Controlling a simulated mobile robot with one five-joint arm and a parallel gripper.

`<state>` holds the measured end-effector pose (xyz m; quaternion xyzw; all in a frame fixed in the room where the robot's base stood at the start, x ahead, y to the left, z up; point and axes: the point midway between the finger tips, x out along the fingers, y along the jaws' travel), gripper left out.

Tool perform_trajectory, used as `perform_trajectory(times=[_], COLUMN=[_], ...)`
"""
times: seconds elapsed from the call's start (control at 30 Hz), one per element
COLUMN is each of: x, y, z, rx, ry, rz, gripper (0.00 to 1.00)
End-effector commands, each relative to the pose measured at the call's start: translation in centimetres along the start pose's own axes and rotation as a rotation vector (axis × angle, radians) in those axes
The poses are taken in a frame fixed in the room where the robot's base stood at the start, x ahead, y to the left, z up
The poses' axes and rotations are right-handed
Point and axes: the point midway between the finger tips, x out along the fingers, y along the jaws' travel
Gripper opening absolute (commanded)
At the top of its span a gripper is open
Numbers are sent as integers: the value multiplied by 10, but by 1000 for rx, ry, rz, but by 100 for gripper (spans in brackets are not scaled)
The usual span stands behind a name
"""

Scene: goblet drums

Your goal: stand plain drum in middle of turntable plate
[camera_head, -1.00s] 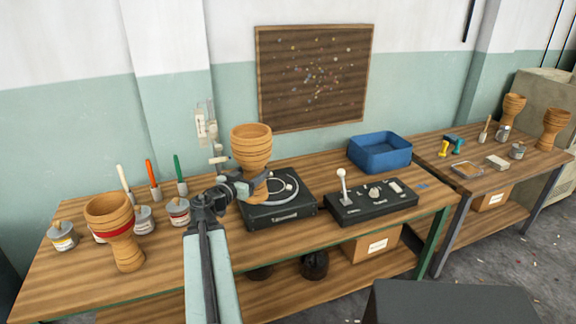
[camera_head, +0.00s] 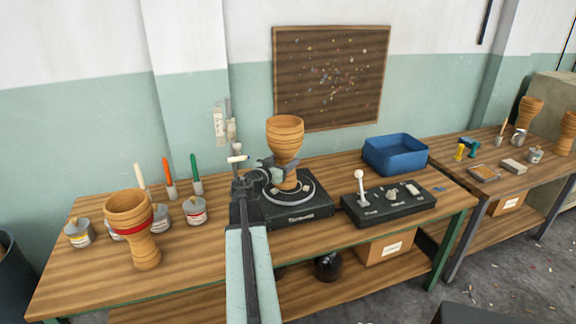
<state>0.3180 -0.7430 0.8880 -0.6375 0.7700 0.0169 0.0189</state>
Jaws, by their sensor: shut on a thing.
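The plain drum (camera_head: 285,137) is a wooden goblet drum without a band, upright over the turntable. My gripper (camera_head: 283,172) is shut on its narrow waist from the left. The turntable (camera_head: 306,212) is a black box with a round plate (camera_head: 307,192) ringed in white. The drum's foot shows over the plate, near its middle; I cannot tell whether it touches the plate. My gripper and wrist hide part of the plate's left side. Another drum with a red band (camera_head: 130,212) stands upright on the bench at the left.
Paint cans (camera_head: 196,211) and several upright brushes (camera_head: 168,176) stand left of my arm. A black control box (camera_head: 388,206) with a white lever (camera_head: 360,184) is right of the turntable. A blue bin (camera_head: 395,153) stands behind it. More drums (camera_head: 530,111) are on the right table.

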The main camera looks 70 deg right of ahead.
Motion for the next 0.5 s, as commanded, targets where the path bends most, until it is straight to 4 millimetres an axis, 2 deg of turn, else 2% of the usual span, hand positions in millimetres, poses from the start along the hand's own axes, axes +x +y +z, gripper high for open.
perform_trajectory(times=[0.03,0.1,0.37,0.47,0.5], x=[14,24,31,42,46], y=[-5,-6,-9,-11,-10], z=[1,1,1,2,9], rx=[-1,-1,-2,-2,-2], ry=[1,1,1,1,1], rz=[1,0,-4,-2,-1], gripper=[0,0,0,0,0])
